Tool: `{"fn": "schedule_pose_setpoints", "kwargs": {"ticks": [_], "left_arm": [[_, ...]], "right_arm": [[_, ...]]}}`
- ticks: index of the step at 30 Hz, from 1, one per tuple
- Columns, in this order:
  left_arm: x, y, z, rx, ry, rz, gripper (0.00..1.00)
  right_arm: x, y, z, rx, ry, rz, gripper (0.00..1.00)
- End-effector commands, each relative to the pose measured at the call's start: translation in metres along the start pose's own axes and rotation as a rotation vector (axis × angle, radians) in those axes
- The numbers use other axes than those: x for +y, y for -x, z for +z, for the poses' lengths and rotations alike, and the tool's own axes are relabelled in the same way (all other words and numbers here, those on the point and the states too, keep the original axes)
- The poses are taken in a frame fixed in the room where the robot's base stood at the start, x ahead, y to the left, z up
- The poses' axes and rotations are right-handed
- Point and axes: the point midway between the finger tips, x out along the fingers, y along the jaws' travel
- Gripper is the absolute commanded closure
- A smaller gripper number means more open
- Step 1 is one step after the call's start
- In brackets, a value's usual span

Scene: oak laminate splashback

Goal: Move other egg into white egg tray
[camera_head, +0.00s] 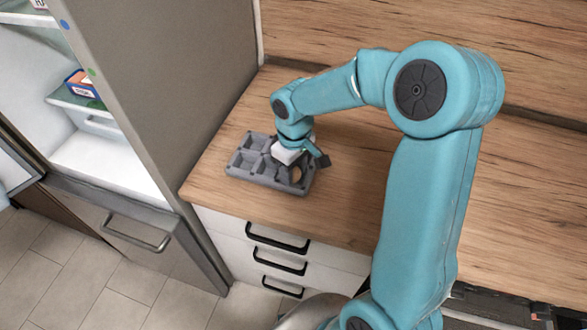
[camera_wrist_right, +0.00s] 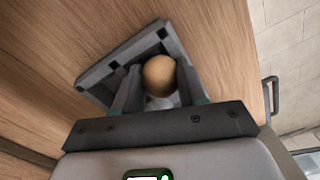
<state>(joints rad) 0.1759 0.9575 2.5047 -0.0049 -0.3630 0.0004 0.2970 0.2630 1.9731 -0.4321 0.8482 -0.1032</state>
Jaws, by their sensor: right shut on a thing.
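A grey egg tray (camera_head: 246,177) with several square compartments lies on the wooden counter near its front left edge. It also shows in the right wrist view (camera_wrist_right: 95,76). A brown egg (camera_head: 296,174) is at the tray's right front part, partly hidden by my gripper in the head view. My right gripper (camera_wrist_right: 158,88) reaches down over the tray and is shut on the egg (camera_wrist_right: 159,72), with one finger on each side. I cannot tell whether the egg still touches its compartment. No clearly white egg tray shows. My left gripper is not in view.
An open fridge with shelves (camera_head: 85,100) stands at the left, with a small blue and red box (camera_head: 82,84) inside. Its grey side panel (camera_head: 175,80) rises beside the tray. Drawers with black handles (camera_head: 278,237) are below the counter (camera_head: 350,200). Counter right of the tray is bare.

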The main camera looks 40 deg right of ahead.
Motion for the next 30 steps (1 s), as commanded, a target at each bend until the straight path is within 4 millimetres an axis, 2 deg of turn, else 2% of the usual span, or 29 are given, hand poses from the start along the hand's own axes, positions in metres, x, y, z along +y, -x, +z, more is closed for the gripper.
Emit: {"fn": "schedule_pose_setpoints", "kwargs": {"ticks": [1,7,8,9,10,16,20,21,30], "left_arm": [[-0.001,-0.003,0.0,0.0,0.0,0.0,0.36],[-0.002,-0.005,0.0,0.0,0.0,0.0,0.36],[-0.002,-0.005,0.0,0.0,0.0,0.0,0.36],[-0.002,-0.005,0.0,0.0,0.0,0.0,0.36],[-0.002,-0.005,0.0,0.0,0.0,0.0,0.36],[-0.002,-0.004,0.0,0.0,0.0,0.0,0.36],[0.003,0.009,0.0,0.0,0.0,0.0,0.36],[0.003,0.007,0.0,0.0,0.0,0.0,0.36],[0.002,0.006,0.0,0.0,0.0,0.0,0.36]], "right_arm": [[0.0,-0.005,0.001,-0.004,0.0,-0.001,0.95],[-0.001,-0.009,0.002,-0.009,0.001,-0.003,0.95],[-0.001,-0.01,0.002,-0.01,0.001,-0.004,0.5],[-0.001,-0.01,0.003,-0.012,0.002,-0.004,0.37],[-0.002,-0.011,0.003,-0.013,0.002,-0.005,0.34],[-0.002,-0.01,0.003,-0.014,0.001,-0.006,0.34],[-0.002,0.006,0.003,-0.013,0.001,-0.007,0.34],[-0.002,0.01,0.002,-0.01,0.0,-0.005,0.34],[0.0,0.084,0.0,-0.002,0.0,0.0,0.34]]}}
